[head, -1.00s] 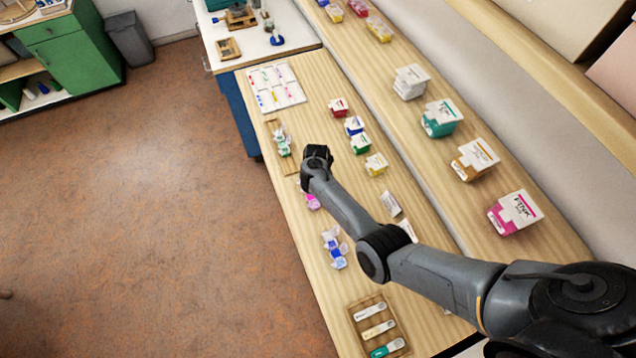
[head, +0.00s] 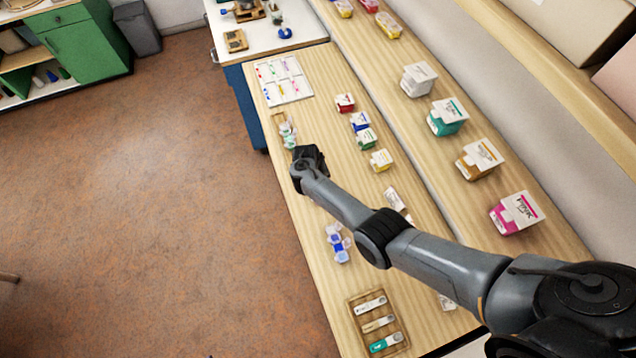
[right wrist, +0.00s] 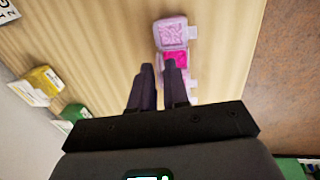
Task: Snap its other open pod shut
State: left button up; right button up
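In the right wrist view a pink pod case (right wrist: 174,38) lies on the wooden table just beyond my fingertips. One part has a pale pink cover, and the part nearer me shows bright magenta contents (right wrist: 177,60). Small pale flaps stick out on its right side. My right gripper (right wrist: 158,70) is open, with its two dark fingers apart and nothing seen between them. One finger overlaps the case's near end; I cannot tell whether it touches. In the head view my right gripper (head: 308,158) hides the pink case. My left gripper is not in view.
A blue case (head: 339,243) with raised lids and a green one (head: 287,132) lie along the table's left edge. Small coloured boxes (head: 345,103) stand to the right. A wooden tray (head: 355,303) is at the near end, a white chart (head: 283,80) at the far end.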

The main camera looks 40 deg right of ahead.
jog(key=shift+o, duration=1)
jog(key=shift+r, duration=0.15)
notch_tip(320, 180, up, 10)
jog(key=a+p, duration=0.2)
jog(key=p, duration=0.1)
jog(key=shift+w+r, duration=0.2)
jog(key=shift+w, duration=0.05)
